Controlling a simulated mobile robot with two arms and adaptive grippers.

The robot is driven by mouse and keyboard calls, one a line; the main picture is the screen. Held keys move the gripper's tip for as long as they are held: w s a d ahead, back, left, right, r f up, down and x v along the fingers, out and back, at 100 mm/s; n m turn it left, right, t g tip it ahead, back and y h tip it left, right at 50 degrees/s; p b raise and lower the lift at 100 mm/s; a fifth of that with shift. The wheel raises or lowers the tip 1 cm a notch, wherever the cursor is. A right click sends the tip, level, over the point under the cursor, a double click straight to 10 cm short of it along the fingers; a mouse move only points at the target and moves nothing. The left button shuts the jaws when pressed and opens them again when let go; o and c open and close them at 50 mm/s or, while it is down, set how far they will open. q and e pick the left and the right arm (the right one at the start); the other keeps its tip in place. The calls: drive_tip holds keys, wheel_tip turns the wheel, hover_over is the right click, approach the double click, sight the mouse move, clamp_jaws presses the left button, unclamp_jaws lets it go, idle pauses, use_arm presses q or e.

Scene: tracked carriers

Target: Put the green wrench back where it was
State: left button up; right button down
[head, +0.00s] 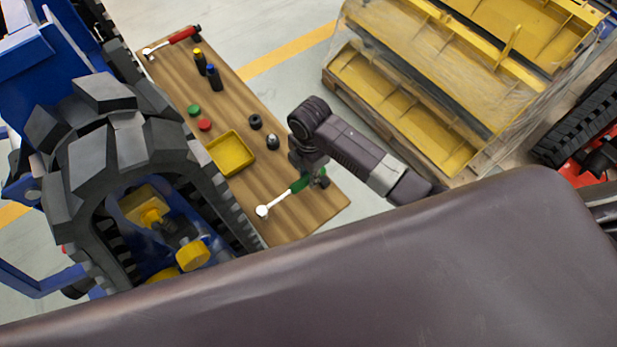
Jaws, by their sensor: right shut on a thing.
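The green wrench (286,195) has a green handle and a silver head. It is at the near end of the wooden table (318,208), its head pointing to the lower left. My right gripper (316,176) is shut on the handle end of the green wrench. The gripper partly hides that end, and I cannot tell whether the wrench touches the tabletop. A red-handled wrench (178,38) lies at the far end of the table. My left gripper is not in view.
A tracked carrier (115,150) borders the table's left; wrapped yellow parts (430,80) stand right.

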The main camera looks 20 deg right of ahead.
drive_tip(key=shift+f, duration=1.2)
drive_tip(key=c, duration=1.7)
unclamp_jaws()
wheel_tip(320, 180, up, 12)
drive_tip(key=b, duration=0.2)
drive_tip(key=shift+d+b, duration=0.1)
drive_tip(key=shift+b, duration=0.25)
